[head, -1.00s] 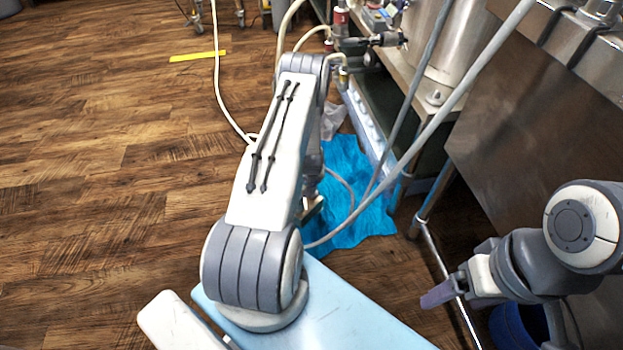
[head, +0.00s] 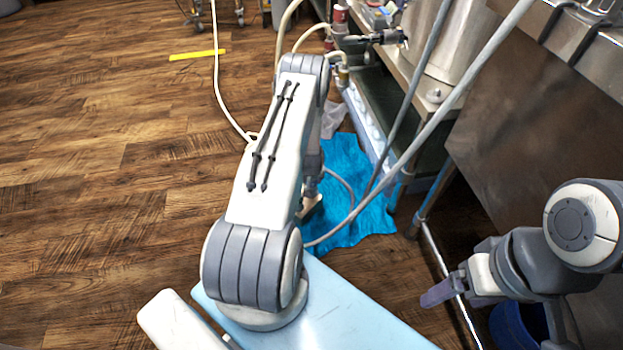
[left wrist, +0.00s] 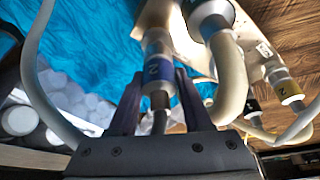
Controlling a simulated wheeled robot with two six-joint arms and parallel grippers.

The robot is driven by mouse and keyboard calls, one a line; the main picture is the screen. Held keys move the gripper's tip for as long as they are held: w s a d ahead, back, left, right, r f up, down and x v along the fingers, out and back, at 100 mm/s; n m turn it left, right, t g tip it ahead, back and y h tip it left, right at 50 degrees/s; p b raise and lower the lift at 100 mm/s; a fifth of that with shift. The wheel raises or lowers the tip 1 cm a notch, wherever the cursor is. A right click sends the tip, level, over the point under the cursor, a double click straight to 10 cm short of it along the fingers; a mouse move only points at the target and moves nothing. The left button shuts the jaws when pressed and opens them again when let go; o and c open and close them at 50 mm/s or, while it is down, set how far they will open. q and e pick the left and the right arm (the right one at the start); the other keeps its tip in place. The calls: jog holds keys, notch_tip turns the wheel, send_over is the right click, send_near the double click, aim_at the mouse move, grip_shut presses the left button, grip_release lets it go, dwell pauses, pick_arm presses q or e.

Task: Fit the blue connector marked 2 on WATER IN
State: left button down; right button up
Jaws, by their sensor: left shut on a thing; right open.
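The connector with the blue band marked 2 (left wrist: 158,72) is in the left wrist view, between the two dark fingers of my left gripper (left wrist: 157,100), which is shut on it. A dark hose runs from it towards the gripper body. Its pale far end points at a cream fitting plate (left wrist: 153,14); I cannot tell whether the two touch or are joined. No WATER IN marking is readable. In the head view, my left arm largely hides this spot. My right gripper (head: 440,292) is open and empty at the lower right.
Beside the connector are a thick beige hose (left wrist: 230,75), a yellow-banded connector (left wrist: 288,88) and a black-banded one (left wrist: 252,105). A blue sheet (head: 350,215) lies on the wooden floor. Grey hoses cross before the steel bench. The floor at left is mostly clear.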

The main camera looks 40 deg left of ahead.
pick_arm(q)
jog(key=shift+f+b, duration=0.6)
jog(key=shift+f, duration=0.35)
jog(key=shift+c, duration=1.3)
grip_release()
jog(key=p+v, duration=0.5)
jog(key=v, duration=0.5)
jog(key=shift+r+p, duration=0.25)
jog(key=shift+p, duration=0.05)
